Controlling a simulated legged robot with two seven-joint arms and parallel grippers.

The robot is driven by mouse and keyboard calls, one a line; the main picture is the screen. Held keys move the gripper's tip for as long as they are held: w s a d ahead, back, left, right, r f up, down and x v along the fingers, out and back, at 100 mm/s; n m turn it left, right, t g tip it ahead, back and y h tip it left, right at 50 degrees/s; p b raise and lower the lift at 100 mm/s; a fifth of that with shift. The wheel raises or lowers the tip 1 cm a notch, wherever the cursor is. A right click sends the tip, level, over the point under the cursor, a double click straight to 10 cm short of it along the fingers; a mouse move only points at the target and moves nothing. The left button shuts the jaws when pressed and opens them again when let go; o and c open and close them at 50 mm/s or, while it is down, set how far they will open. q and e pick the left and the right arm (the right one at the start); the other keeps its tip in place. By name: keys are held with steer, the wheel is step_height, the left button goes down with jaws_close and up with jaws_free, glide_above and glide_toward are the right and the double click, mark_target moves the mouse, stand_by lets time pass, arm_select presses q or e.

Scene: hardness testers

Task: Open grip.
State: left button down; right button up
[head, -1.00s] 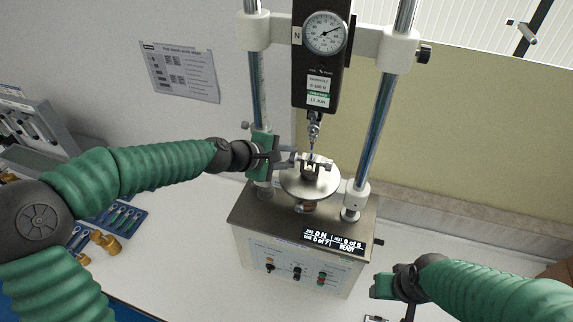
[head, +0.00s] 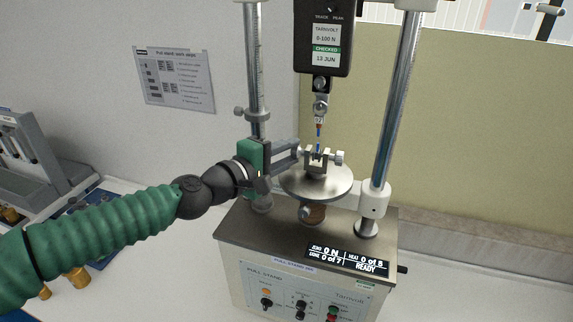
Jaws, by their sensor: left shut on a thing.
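The small lower grip (head: 317,161) stands on a round metal plate (head: 318,183) of the pull stand. A thin specimen (head: 319,137), with blue and red on it, hangs from the gauge's hook (head: 320,106) down into the grip. A screw knob (head: 340,158) shows on the grip's right side. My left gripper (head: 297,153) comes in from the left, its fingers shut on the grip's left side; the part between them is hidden. My right gripper is out of view.
The pull stand base (head: 297,246) has a display (head: 347,259) reading 0 N and READY. Metal columns (head: 397,110) rise on both sides of the plate. A dark force gauge (head: 323,38) hangs above. Another device (head: 35,160) stands at the left. The bench at the right is clear.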

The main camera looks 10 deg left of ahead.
arm_select(q)
steer(key=shift+s+d+f, duration=0.15)
steer(key=shift+d+f, duration=0.05)
steer(key=shift+f, duration=0.05)
steer(key=c, duration=1.2)
jaws_free()
steer(key=shift+o, duration=0.5)
steer(key=shift+d+r, duration=0.1)
steer(key=v, duration=1.6)
steer(key=shift+s+a, duration=0.25)
steer(key=shift+a, duration=0.05)
